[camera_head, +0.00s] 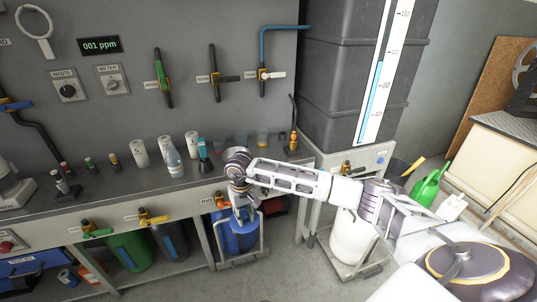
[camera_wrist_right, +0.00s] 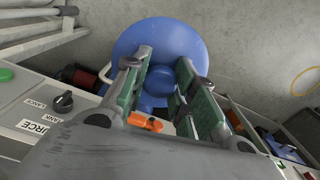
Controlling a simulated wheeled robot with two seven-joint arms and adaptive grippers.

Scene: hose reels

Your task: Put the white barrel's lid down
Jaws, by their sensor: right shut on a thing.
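The white barrel (camera_head: 350,240) stands in a low bay right of the bench, and my right arm hides its top. My right gripper (camera_head: 243,208) is to the left of it, over the blue barrel (camera_head: 238,238). In the right wrist view, my right gripper (camera_wrist_right: 162,75) is shut on the blue knob of a round blue lid (camera_wrist_right: 160,35). I cannot tell whether this lid rests on the blue barrel or is held above it. No separate white lid shows. My left gripper is out of view.
The bench (camera_head: 120,185) carries white cups, a bottle (camera_head: 174,163) and small valves. An orange valve handle (camera_wrist_right: 145,122) is close to my right gripper. A dark tank (camera_head: 350,80) stands behind my right arm. A green watering can (camera_head: 427,187) is farther right. Bare floor lies in front.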

